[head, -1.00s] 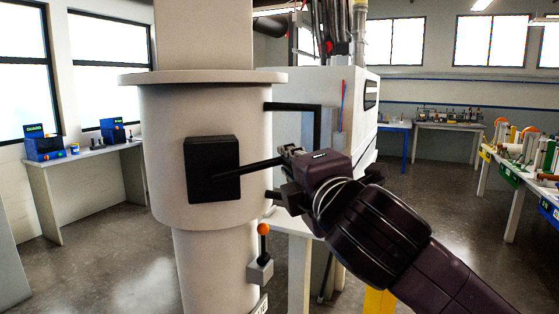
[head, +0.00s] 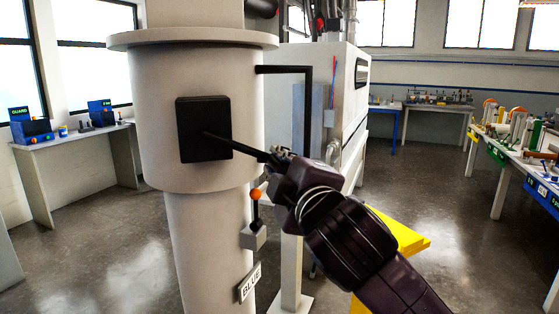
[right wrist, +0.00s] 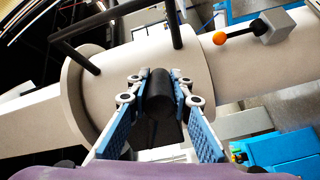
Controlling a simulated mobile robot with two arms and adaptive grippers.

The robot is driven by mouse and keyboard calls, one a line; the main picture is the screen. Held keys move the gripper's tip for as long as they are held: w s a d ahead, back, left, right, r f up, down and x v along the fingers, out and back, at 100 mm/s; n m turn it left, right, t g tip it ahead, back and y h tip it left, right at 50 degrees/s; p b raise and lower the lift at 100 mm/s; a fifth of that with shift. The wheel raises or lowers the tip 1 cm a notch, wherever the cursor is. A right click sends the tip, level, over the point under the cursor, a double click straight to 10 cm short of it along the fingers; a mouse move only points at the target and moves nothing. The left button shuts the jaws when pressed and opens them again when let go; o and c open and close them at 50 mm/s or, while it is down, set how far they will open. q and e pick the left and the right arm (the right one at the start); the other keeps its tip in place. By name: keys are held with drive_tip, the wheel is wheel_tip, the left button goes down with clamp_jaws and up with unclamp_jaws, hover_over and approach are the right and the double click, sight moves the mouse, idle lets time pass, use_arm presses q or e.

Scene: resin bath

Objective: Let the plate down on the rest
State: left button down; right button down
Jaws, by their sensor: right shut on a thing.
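A black lever (head: 236,146) sticks out of a square black block (head: 217,112) on the white column (head: 150,135), sloping down to the right. My right gripper (head: 274,157) is shut on its outer end. In the right wrist view the fingers (right wrist: 160,80) close around a black round grip (right wrist: 159,96), with the column (right wrist: 195,70) behind. I cannot make out for certain which part is the plate or the rest. My left gripper is not in view.
A black bracket bar (head: 307,95) juts from the column. A white cabinet (head: 345,110) stands behind. Benches line the left (head: 70,142) and right (head: 510,160).

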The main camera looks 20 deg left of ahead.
drive_tip(key=shift+s+a+f, duration=0.1)
drive_tip(key=shift+a+f, duration=0.05)
drive_tip(key=shift+f, duration=0.2)
drive_tip(key=c, duration=1.7)
unclamp_jaws()
drive_tip(key=shift+s, duration=0.1)
drive_tip(key=shift+c, duration=0.2)
drive_tip(key=shift+s+d+r, duration=0.1)
drive_tip(key=shift+s+d, duration=0.15)
drive_tip(key=v, duration=1.1)
drive_tip(key=shift+s, duration=0.1)
